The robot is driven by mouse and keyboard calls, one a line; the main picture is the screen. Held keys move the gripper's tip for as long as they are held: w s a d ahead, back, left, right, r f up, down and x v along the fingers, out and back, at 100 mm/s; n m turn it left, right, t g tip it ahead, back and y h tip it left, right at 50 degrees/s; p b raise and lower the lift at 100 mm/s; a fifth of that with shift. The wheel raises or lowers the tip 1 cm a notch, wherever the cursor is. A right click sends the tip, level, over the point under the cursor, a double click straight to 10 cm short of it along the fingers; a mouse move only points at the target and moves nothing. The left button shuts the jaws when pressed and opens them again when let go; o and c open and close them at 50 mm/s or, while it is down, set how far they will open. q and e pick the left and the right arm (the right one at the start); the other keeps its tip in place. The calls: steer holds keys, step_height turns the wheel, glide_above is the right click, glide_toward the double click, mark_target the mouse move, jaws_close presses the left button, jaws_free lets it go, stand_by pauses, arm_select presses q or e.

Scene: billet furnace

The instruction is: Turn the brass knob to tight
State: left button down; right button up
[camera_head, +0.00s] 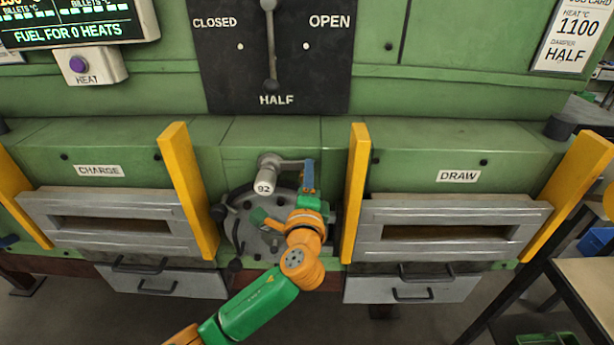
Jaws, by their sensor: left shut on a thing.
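My left gripper (308,182) is at the right end of a short grey arm (290,163), above the right part of a round bolted plate (244,232). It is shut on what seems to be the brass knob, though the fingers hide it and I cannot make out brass. A pale cylinder marked 92 (265,182) hangs at the left end of the grey arm, apart from my fingers. My right gripper is not in view.
Yellow posts (186,190) (355,190) stand close on both sides of the plate. The CHARGE door (110,243) and DRAW door (440,250) flank them, with handled drawers below. A lever (270,50) on the black panel above points down to HALF.

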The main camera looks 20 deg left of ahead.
arm_select(q)
steer(key=c, duration=0.5)
jaws_free()
steer(key=shift+c, duration=0.2)
steer(key=b+v, duration=0.2)
steer(key=v, duration=0.5)
